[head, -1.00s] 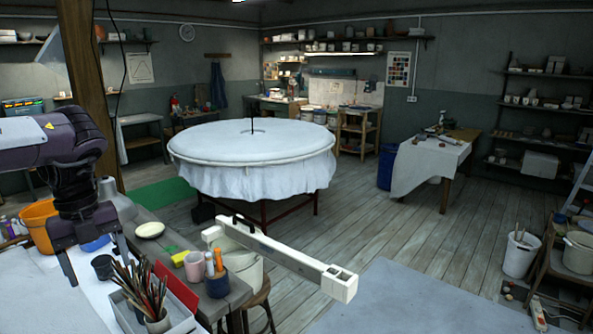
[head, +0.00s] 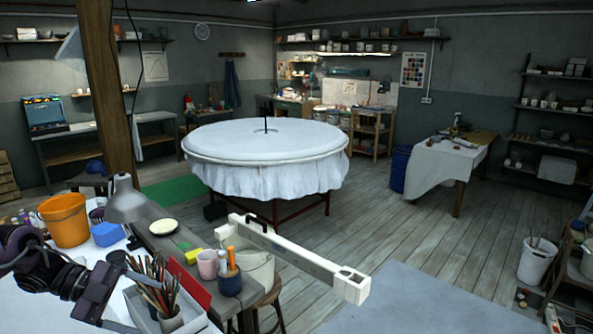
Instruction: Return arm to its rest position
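My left arm comes in at the lower left, low over the white work table. My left gripper (head: 97,293) is dark and seen side-on beside the brush box. Its fingertips are not clear, so I cannot tell whether it is open or shut. I see nothing held in it. My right arm and gripper are not in view.
The brush box (head: 160,304), an orange bucket (head: 65,220), a grey lamp (head: 127,202) and a pink cup (head: 207,264) crowd the near table. A long white bar (head: 298,257) juts right beyond it. A large cloth-covered round table (head: 265,145) stands behind.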

